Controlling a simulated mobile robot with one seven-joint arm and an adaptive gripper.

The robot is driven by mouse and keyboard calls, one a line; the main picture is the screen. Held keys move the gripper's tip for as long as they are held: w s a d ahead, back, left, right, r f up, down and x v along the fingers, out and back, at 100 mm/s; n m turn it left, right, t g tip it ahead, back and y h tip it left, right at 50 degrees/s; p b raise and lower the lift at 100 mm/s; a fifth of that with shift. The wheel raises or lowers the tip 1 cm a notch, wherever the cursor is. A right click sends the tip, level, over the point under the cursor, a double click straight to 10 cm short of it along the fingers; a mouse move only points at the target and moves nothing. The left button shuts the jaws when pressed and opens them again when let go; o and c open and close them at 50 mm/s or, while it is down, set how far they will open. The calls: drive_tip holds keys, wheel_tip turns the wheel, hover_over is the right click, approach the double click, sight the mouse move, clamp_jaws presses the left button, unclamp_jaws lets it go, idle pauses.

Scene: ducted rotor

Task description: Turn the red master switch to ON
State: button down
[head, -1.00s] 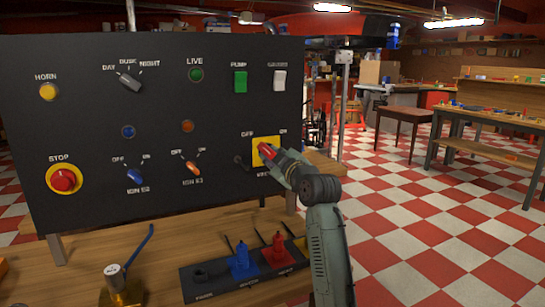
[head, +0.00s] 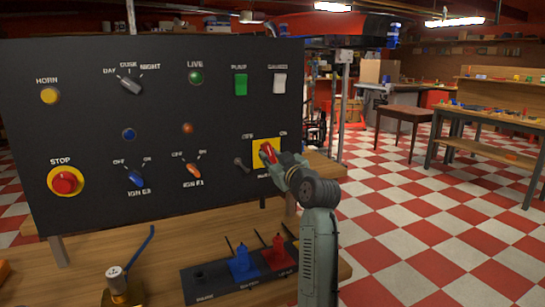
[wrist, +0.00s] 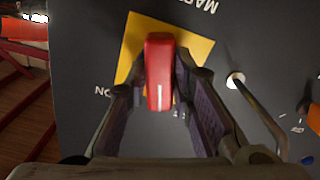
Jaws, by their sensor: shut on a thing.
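The red master switch (head: 268,152) is a red handle on a yellow square plate (head: 258,146) at the right of the black panel. OFF is printed at the plate's upper left and ON at its upper right. In the wrist view the red handle (wrist: 160,62) has a white mark whose end lies between ON and the partly hidden OFF, nearer OFF. My gripper (head: 279,165) reaches it from the lower right. In the wrist view my gripper's fingers (wrist: 158,95) are on both sides of the handle, shut on it. They hide part of the plate.
A small metal toggle (head: 241,163) stands just left of the plate. Orange (head: 192,169) and blue (head: 135,178) ignition knobs and a red stop button (head: 65,182) are farther left. A tray (head: 200,287) with blue and red levers is below.

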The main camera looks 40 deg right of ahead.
drive_tip(key=m+p, duration=0.2)
drive_tip(key=m, duration=0.4)
drive_tip(key=shift+a+m+p, duration=0.1)
drive_tip(key=shift+m+p, duration=0.2)
drive_tip(key=m+p, duration=0.3)
drive_tip(key=m, duration=0.3)
idle(0.4)
drive_tip(key=c, duration=1.4)
unclamp_jaws()
drive_tip(key=shift+s, duration=0.1)
drive_tip(key=v, duration=1.2)
